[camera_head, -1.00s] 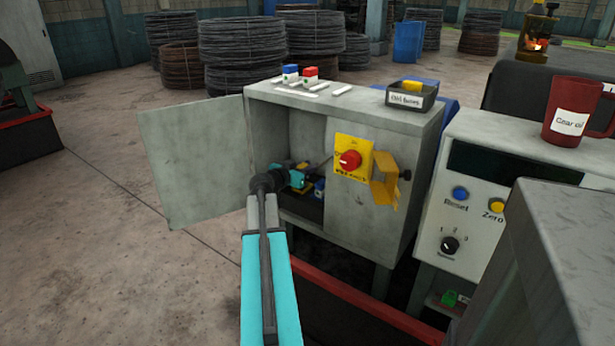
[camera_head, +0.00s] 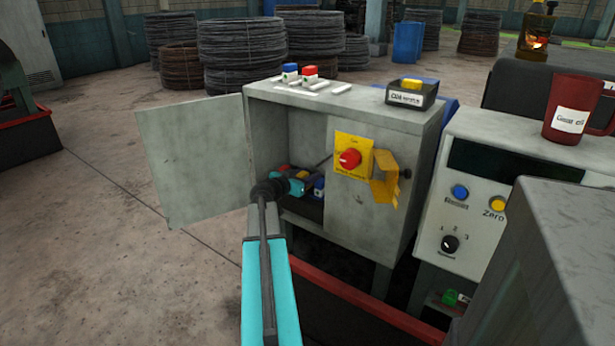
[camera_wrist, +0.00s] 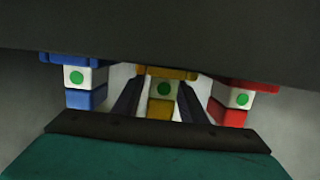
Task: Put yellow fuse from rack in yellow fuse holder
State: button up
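In the wrist view the yellow fuse (camera_wrist: 161,87), white with a green dot and a yellow cap, stands in the middle. My gripper (camera_wrist: 162,93) has one dark finger on each side of it, close against its sides. Yellow (camera_wrist: 159,109), the yellow fuse holder, shows directly below the white body; the fuse lines up with its neighbours and looks seated in it. In the head view my gripper (camera_head: 296,187) is inside the open cabinet (camera_head: 270,125), and its fingers are largely hidden.
Blue (camera_wrist: 78,77) and red (camera_wrist: 239,96) fuses flank the yellow one closely. The rack (camera_head: 313,86) on the cabinet top holds a blue and a red fuse. An old-fuses tray (camera_head: 405,99) with a yellow fuse stands beside it. The cabinet door (camera_head: 197,160) is open at left.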

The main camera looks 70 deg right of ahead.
jog(key=shift+r, duration=0.15)
dwell(0.3)
jog(key=v, duration=1.2)
dwell(0.7)
